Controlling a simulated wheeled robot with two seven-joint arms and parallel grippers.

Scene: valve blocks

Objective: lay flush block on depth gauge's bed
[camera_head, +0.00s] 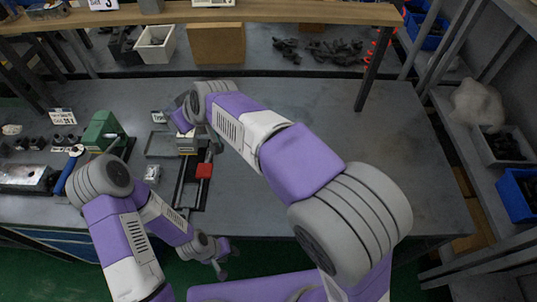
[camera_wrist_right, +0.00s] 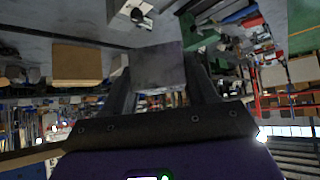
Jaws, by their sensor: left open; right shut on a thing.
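In the right wrist view, my right gripper (camera_wrist_right: 158,82) is shut on a plain grey block, the flush block (camera_wrist_right: 158,64), held between its two dark fingers. In the head view, my right gripper (camera_head: 186,128) is above the far end of a dark railed fixture with a red slider (camera_head: 204,171). This fixture may be the depth gauge; its bed is partly hidden by the gripper and wrist. I cannot tell whether the block touches it. My left gripper (camera_head: 222,268) is open and empty, low in front of the bench's near edge.
A green machine (camera_head: 101,132) stands left of the fixture. A small silver block (camera_head: 152,173) and a shallow dark tray (camera_head: 160,145) lie between them. A shelf (camera_head: 290,12) crosses the back above the bench. The bench's right part (camera_head: 400,150) is clear.

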